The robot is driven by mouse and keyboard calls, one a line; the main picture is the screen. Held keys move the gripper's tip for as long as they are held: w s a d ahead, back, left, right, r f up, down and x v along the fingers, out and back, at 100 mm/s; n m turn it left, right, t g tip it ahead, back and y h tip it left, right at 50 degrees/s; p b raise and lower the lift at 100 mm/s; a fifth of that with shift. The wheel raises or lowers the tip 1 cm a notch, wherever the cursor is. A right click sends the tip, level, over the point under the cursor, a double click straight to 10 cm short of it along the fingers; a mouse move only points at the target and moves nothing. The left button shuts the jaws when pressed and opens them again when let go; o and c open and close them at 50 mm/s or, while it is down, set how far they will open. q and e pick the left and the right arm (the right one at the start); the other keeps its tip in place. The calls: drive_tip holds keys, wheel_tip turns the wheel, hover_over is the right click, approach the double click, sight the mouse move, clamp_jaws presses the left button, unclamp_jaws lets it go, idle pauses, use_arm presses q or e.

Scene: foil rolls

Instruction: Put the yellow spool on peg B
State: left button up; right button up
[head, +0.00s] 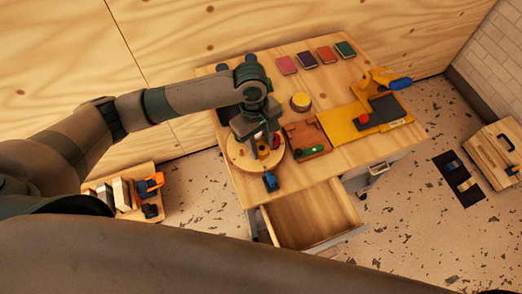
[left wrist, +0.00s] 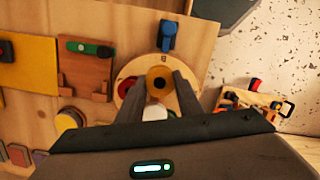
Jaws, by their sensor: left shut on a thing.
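My left gripper (head: 262,146) is over the round wooden base (head: 237,157) near the table's front left. In the left wrist view its fingers (left wrist: 160,88) close around a yellow ring with a dark middle, which looks like the yellow spool (left wrist: 160,77). The round base (left wrist: 127,83) lies behind it in that view. A white rounded thing (left wrist: 153,113) shows nearer the palm. A small red thing (head: 276,140) shows beside the gripper in the head view. My right gripper is not in view.
A yellow-topped round thing (head: 300,101) stands behind the base. A wooden rack with a green tool (head: 308,151) and a yellow board (head: 345,124) lie to the right. A blue clamp (head: 270,182) is at the front edge, beside an open drawer (head: 310,215).

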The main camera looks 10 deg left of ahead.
sight(259, 144)
use_arm(q)
drive_tip(key=shift+f+p, duration=0.35)
drive_tip(key=shift+f, duration=1.65)
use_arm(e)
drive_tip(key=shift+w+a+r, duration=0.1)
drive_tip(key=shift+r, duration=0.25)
use_arm(q)
drive_tip(key=o, duration=0.7)
drive_tip(key=shift+f, duration=0.1)
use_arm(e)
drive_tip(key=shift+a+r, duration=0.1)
use_arm(q)
drive_tip(key=shift+o, duration=0.2)
drive_tip(key=shift+a+r, duration=0.1)
drive_tip(key=shift+r, duration=0.45)
drive_tip(key=r, duration=0.4)
drive_tip(key=r+b, duration=0.1)
drive_tip(key=r, duration=0.1)
drive_tip(key=shift+w+a+r, duration=0.35)
drive_tip(key=r, duration=0.3)
drive_tip(key=shift+w+a+r, duration=0.15)
drive_tip(key=shift+a+r, duration=0.05)
drive_tip(key=shift+r, duration=0.45)
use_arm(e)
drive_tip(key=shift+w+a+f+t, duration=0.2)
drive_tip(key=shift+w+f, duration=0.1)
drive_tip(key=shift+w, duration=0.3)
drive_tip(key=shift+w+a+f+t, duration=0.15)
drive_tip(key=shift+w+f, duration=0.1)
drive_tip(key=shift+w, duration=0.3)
